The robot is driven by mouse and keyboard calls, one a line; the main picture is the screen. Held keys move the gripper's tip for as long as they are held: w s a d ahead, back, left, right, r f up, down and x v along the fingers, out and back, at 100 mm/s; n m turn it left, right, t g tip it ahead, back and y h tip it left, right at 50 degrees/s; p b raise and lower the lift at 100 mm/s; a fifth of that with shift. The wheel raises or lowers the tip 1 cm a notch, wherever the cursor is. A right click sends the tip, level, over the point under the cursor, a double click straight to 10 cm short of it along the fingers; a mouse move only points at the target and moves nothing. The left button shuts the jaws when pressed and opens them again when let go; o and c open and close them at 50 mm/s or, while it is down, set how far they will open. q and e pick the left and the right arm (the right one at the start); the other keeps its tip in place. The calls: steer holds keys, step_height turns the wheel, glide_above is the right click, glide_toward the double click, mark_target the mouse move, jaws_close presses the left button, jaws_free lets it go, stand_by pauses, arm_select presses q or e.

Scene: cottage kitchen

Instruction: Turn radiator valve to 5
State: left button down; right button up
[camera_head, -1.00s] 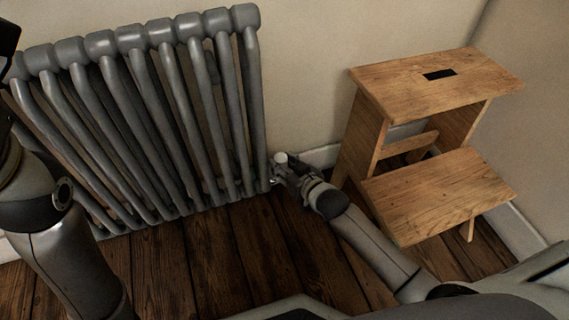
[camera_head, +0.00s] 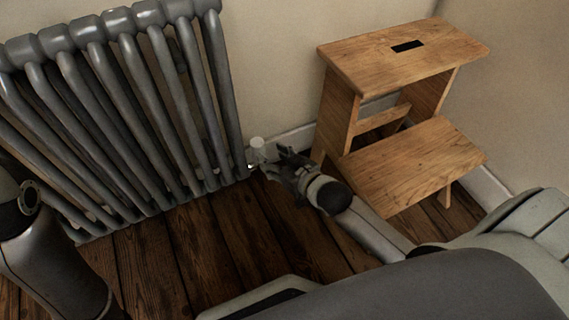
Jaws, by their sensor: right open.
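The radiator valve (camera_head: 257,144) is a small whitish knob at the lower right end of the grey radiator (camera_head: 165,95), near the floor. My right gripper (camera_head: 270,160) is open beside the valve, on its right and near side. Its fingers are small and dark here, so I cannot tell whether they touch the knob. The numbers on the valve are too small to read. My left arm is at the left edge, in front of the radiator; its gripper is out of the picture.
A wooden step stool (camera_head: 400,60) stands just right of my right forearm, close to the wall. The dark plank floor (camera_head: 210,240) is clear in front of the radiator. The wall and skirting (camera_head: 292,138) are close behind the valve.

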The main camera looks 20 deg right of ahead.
steer(key=v, duration=0.4)
steer(key=shift+s+r, duration=0.2)
steer(key=shift+s, duration=0.15)
steer(key=shift+c, duration=0.2)
